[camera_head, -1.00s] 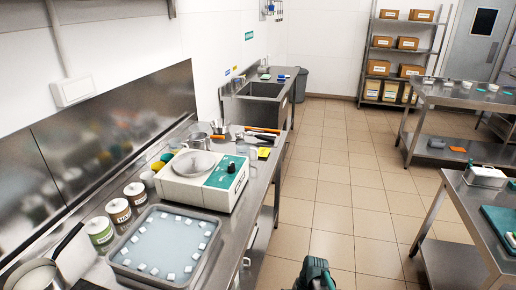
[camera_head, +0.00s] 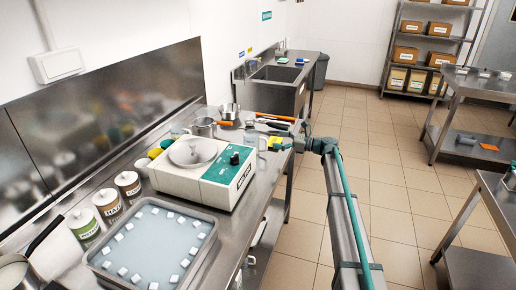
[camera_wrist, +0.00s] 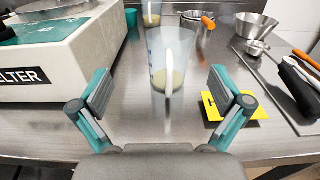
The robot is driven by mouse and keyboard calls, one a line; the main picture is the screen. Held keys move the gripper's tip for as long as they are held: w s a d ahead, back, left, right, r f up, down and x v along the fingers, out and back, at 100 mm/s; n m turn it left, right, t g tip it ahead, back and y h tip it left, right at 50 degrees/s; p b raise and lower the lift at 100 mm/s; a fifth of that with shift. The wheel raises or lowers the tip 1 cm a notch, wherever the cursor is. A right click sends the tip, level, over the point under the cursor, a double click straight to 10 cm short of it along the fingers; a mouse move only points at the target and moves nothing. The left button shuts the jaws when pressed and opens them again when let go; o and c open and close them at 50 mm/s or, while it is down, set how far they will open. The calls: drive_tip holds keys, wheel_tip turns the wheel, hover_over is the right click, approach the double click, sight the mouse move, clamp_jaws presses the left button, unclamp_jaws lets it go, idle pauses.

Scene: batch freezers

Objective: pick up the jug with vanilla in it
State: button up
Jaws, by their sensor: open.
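A clear jug (camera_wrist: 158,60) with a little yellow-green liquid in its bottom stands upright on the steel counter in the wrist view. Its handle faces me. No vanilla label is readable on it. My gripper (camera_wrist: 162,90) is open, with one finger to each side of the jug's near side and space on both sides. In the head view my gripper (camera_head: 284,146) is low over the counter's right edge, just right of the jug (camera_head: 262,143), which shows only faintly there. A second clear vessel (camera_wrist: 151,12) with yellowish contents stands behind, partly cut off.
The white melter (camera_wrist: 60,60) stands close on the left. A yellow tag (camera_wrist: 243,108) lies right of the jug. Metal pots (camera_wrist: 256,25), a small measuring cup (camera_wrist: 256,47) and dark-handled tools (camera_wrist: 300,85) lie further right. A tray of water with white cubes (camera_head: 205,262) is nearer in the head view.

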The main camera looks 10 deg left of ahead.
sight(256, 135)
drive_tip(key=shift+w+p+x, duration=0.2)
drive_tip(key=shift+p+x, duration=0.4)
drive_tip(key=shift+x, duration=1.2)
drive_tip(key=shift+w+p+x, duration=0.15)
drive_tip(key=shift+p+x, duration=0.4)
drive_tip(key=shift+x, duration=1.3)
drive_tip(key=shift+w+p+x, duration=0.2)
drive_tip(key=shift+p+x, duration=0.4)
drive_tip(key=shift+x, duration=1.2)
drive_tip(key=shift+d+f, duration=0.15)
drive_tip(key=shift+f, duration=0.05)
drive_tip(key=c, duration=1.6)
